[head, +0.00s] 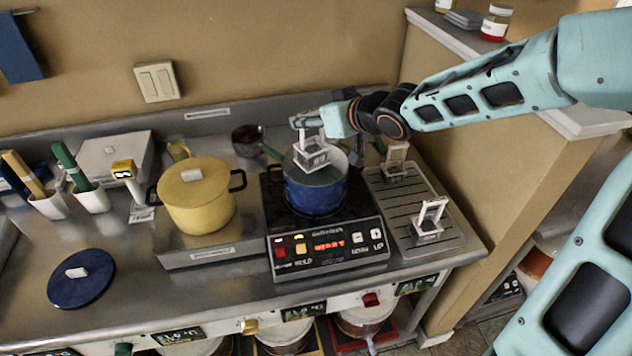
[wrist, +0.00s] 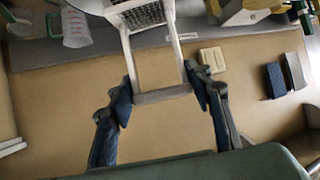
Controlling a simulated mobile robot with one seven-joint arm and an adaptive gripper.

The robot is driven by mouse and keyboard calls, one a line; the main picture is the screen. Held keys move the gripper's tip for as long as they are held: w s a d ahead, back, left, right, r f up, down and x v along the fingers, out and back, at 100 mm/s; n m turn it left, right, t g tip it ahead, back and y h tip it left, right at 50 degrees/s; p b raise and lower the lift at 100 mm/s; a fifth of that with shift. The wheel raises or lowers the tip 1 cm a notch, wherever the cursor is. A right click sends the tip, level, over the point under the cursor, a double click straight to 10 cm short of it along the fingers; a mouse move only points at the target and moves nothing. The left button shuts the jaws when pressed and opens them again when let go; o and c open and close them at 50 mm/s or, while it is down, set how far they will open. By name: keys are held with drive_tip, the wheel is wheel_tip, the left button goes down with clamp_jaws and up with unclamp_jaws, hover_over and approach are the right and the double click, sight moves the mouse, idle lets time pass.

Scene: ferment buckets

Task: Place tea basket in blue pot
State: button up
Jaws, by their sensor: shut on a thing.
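My gripper (head: 303,123) is shut on the top bar of the handle of a white-framed basket (head: 314,158) with mesh sides. In the wrist view the handle bar (wrist: 162,95) sits between my two fingers, and the basket's mesh (wrist: 143,14) is at the top edge. In the head view the basket hangs upright over the open mouth of the blue pot (head: 314,198). I cannot tell whether its bottom is above or below the rim. The pot stands on a black hot plate (head: 328,245). The tea label is too small to read.
Two similar white baskets stand on the ribbed tray at right, one at the back (head: 396,165) and one in front (head: 428,222). A lidded yellow pot (head: 197,200) stands left of the hot plate. A blue lid (head: 82,282) lies on the counter at front left.

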sight(315, 154)
drive_tip(key=shift+s+d+f, duration=0.1)
drive_tip(key=shift+f, duration=0.1)
drive_tip(key=shift+d+f, duration=0.1)
drive_tip(key=shift+f, duration=0.05)
drive_tip(key=f+b, duration=0.1)
drive_tip(key=f, duration=0.2)
drive_tip(key=f+b, duration=0.1)
drive_tip(key=f, duration=0.3)
drive_tip(key=f+b, duration=0.2)
drive_tip(key=f, duration=0.1)
drive_tip(key=shift+w+d+f, duration=0.1)
drive_tip(key=shift+w+f, duration=0.05)
drive_tip(key=shift+w, duration=0.2)
drive_tip(key=o, duration=1.6)
drive_tip(key=shift+o, duration=0.2)
